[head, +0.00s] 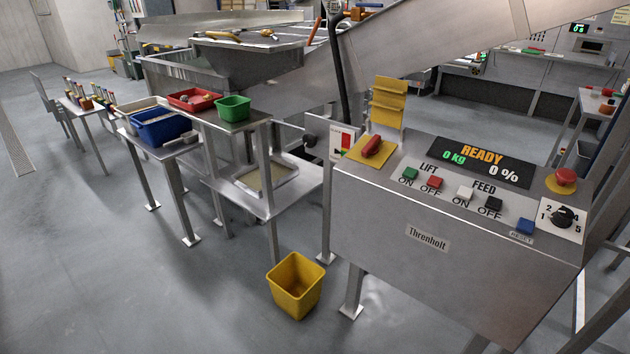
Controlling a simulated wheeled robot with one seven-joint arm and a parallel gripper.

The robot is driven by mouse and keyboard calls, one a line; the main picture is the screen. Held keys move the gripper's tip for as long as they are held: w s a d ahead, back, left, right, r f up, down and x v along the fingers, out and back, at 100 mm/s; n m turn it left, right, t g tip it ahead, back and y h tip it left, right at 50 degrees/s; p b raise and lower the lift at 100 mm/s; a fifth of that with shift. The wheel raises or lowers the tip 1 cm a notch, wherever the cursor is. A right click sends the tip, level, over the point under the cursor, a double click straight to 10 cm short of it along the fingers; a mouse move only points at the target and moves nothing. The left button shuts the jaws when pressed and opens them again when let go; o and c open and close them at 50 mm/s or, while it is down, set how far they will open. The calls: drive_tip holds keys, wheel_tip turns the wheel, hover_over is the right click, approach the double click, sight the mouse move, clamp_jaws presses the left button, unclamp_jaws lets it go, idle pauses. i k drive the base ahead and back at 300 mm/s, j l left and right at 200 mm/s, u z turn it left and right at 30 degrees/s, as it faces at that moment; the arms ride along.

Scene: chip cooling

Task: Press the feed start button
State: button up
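The control panel (400,205) is a steel box marked Threnholt on the right. To the left, under LIFT, are a green ON button (409,174) and a red OFF button (434,183). The black display (478,160) reads READY, 0 KG and 0 %. My gripper is not in view.
A red knob (372,146) on yellow, a red mushroom button (564,179), a blue reset button (525,226) and a black dial (563,216) share the panel. A yellow bin (295,285) stands on the floor. The floor at lower left is clear.

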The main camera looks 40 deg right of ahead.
sight(466, 193)
drive_tip(key=z, duration=1.3)
